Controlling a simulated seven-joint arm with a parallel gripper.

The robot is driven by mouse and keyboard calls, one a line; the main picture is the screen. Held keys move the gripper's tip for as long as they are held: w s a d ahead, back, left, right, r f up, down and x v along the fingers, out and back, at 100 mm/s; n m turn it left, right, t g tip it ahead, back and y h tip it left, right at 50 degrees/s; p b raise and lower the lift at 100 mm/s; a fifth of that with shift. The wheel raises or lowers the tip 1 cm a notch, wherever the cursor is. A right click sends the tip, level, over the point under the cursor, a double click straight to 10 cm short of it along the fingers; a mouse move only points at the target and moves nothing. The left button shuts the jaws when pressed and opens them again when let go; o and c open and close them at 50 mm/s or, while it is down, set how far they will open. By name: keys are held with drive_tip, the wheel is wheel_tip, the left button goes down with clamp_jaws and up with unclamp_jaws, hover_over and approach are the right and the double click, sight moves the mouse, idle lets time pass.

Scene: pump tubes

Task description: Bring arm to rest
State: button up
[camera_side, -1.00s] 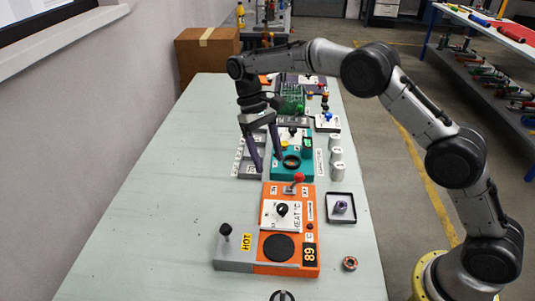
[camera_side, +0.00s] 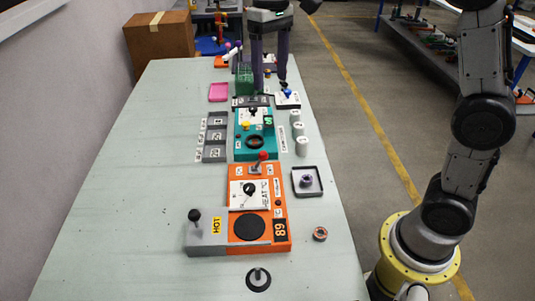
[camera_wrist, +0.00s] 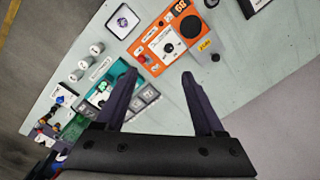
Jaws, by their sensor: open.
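My gripper (camera_side: 269,84) is at the top of the side view, above the far part of the table, with its two dark fingers pointing down. The fingers stand apart with nothing between them. In the wrist view my gripper (camera_wrist: 158,76) is also open and empty, high above the table. The upper part of my arm is cut off by the top edge of the side view. The green pump tube rack (camera_side: 244,80) stands at the far end, partly behind the fingers.
On the table (camera_side: 110,150) stand the orange heating unit (camera_side: 262,205), the teal unit (camera_side: 243,148), grey slots (camera_side: 215,135), white cylinders (camera_side: 301,146) and a dark tray (camera_side: 308,182). A pink tray (camera_side: 219,92) lies farther back. A cardboard box (camera_side: 160,38) is behind. The table's left side is clear.

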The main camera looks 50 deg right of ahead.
drive_tip(key=s+d+r+t, duration=0.1)
drive_tip(key=s+d+t, duration=0.1)
drive_tip(key=s, duration=0.5)
drive_tip(key=s+d+r+t, duration=0.1)
drive_tip(key=s+r+t, duration=0.1)
drive_tip(key=s, duration=0.6)
drive_tip(key=s+d+f+t, duration=0.1)
drive_tip(key=s+f+t, duration=0.1)
drive_tip(key=s+f, duration=0.5)
drive_tip(key=shift+s+d+f+n, duration=0.15)
drive_tip(key=shift+d+f+n, duration=0.15)
drive_tip(key=shift+f, duration=1.2)
